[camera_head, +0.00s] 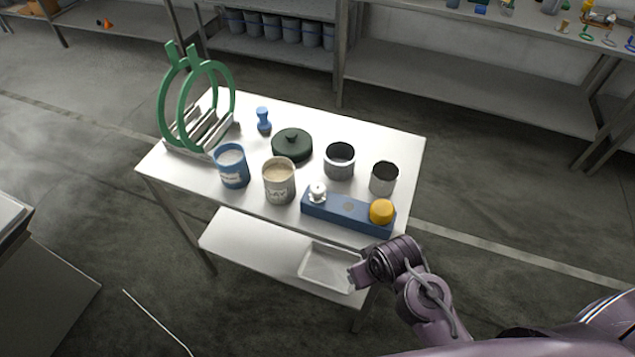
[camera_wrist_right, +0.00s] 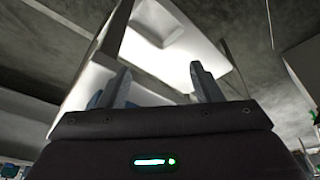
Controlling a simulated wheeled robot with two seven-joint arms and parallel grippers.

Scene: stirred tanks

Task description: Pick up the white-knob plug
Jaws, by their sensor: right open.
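The white-knob plug (camera_head: 317,191) sits at the left end of a long blue block (camera_head: 345,222) near the table's front edge. A yellow-knob plug (camera_head: 381,211) sits at the block's right end, and a dark round spot shows between them. My right gripper (camera_head: 356,279) is in front of and below the table's front edge, close to the white tray on the lower shelf and apart from the plug. In the right wrist view my gripper (camera_wrist_right: 160,80) is open, with nothing seen between its fingers. My left gripper is not in view.
On the white table (camera_head: 400,150) stand a beige tub (camera_head: 279,185), a blue tub (camera_head: 231,170), a dark green lid (camera_head: 292,144), two grey rings or cups (camera_head: 340,165) and a green ring rack (camera_head: 165,110). A white tray (camera_head: 318,268) lies on the lower shelf (camera_head: 240,245).

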